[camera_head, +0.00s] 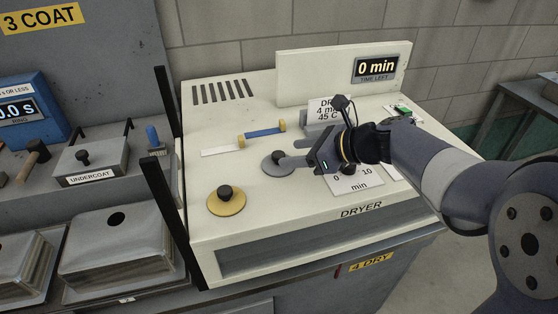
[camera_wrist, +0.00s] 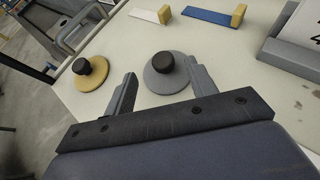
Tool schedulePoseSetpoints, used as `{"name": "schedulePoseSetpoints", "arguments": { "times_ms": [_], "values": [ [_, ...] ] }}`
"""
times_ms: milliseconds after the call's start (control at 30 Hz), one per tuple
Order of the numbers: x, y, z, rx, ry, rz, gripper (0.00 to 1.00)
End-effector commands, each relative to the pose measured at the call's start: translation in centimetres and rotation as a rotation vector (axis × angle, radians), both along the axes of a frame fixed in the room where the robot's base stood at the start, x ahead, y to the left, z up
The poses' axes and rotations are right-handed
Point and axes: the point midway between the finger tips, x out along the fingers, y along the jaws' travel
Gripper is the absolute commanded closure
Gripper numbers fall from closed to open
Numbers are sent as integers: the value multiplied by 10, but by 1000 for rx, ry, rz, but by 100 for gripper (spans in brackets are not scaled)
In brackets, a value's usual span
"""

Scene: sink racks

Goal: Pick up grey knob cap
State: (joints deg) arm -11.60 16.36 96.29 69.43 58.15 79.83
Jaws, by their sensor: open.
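The grey knob cap (camera_head: 269,165) is a flat grey disc with a black knob on top, lying on the cream dryer top. In the wrist view, the grey cap (camera_wrist: 158,86) appears between the two finger tips, with its black knob slightly left of the right finger. My gripper (camera_head: 290,153) is open and empty, just right of the cap in the head view. In the wrist view, my gripper (camera_wrist: 161,72) has its right finger overlapping the disc's right edge; I cannot tell whether it touches. The finger hides part of the disc.
A yellow knob cap (camera_head: 228,207) lies nearby at the front left of the dryer top (camera_head: 205,165). A blue bar with yellow ends (camera_head: 263,133) and a white strip (camera_head: 221,151) lie behind. A black post (camera_head: 163,205) stands at the left edge.

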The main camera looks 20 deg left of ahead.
Motion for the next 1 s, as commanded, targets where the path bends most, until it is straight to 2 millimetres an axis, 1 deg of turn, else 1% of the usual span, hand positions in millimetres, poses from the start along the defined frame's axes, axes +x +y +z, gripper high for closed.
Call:
{"name": "schedulePoseSetpoints", "arguments": {
  "times_ms": [100,200,300,500,1000],
  "values": [
    [6,14,-9,-1,3,4,46],
    [8,24,-14,-1,2,3,46],
    [9,28,-17,-1,0,1,46],
    [10,28,-17,-1,-1,0,46],
    [10,28,-17,-1,-1,0,87]
  ]
}}
